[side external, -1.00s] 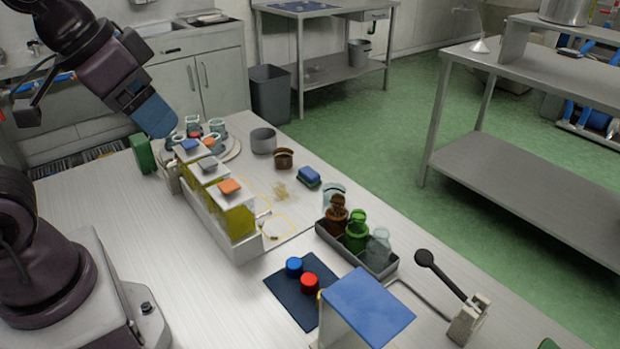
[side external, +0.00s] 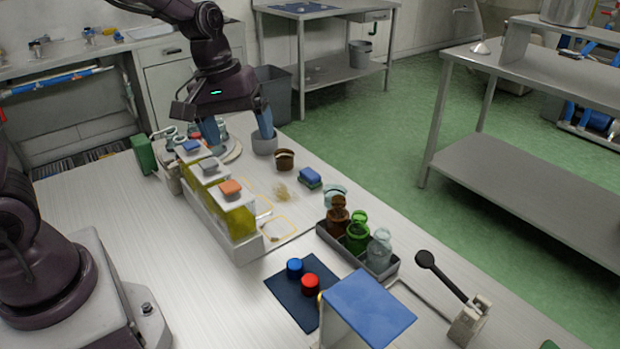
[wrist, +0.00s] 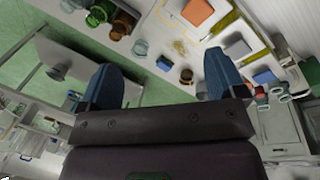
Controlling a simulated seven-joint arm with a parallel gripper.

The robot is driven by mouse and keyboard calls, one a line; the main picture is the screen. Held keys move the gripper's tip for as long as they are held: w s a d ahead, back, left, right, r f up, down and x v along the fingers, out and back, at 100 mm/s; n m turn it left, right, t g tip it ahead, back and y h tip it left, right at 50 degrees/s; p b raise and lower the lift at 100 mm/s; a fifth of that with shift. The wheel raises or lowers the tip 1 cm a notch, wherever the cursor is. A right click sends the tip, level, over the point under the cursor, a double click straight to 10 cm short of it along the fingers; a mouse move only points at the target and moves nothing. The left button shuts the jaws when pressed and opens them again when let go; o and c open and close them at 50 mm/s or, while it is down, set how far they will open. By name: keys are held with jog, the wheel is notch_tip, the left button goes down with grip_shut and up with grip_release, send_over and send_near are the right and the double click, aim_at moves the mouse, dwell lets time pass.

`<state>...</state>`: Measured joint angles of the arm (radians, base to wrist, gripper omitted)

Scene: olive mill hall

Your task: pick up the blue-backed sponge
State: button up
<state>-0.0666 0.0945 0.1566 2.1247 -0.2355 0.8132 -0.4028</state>
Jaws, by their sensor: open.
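The blue-backed sponge (side external: 310,178) lies on the metal worktop, right of a small brown pot (side external: 285,159). Its back is a blue layer on top, with a darker greenish layer below. In the wrist view the sponge (wrist: 165,63) shows small, beyond and between my fingertips. My gripper (side external: 238,130) is open and empty, its two blue fingers pointing down, to the left of and behind the sponge. The right finger overlaps a grey pot (side external: 264,145) in the picture; I cannot tell whether they touch. The wrist view shows both fingers (wrist: 164,72) spread wide.
A white rack of yellow-filled containers (side external: 233,245) stands left of the sponge. A grey tray (side external: 326,233) with brown, green and clear jugs stands in front of it. A glass (side external: 335,194) is close by the sponge. A round board with cups lies near my left finger.

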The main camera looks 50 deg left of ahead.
jog(key=w+a+f+n, duration=0.6)
jog(key=w+f+n, duration=0.3)
jog(key=n, duration=0.1)
jog(key=n+t+y, duration=0.1)
jog(key=n+t, duration=0.2)
jog(key=n, duration=1.4)
send_near(310, 172)
jog(key=x, duration=0.4)
jog(key=shift+s+d, duration=0.15)
jog(key=shift+d, duration=0.05)
jog(key=shift+x, duration=2.65)
jog(key=shift+a+r, duration=0.1)
jog(key=shift+a, duration=0.05)
jog(key=c, duration=0.9)
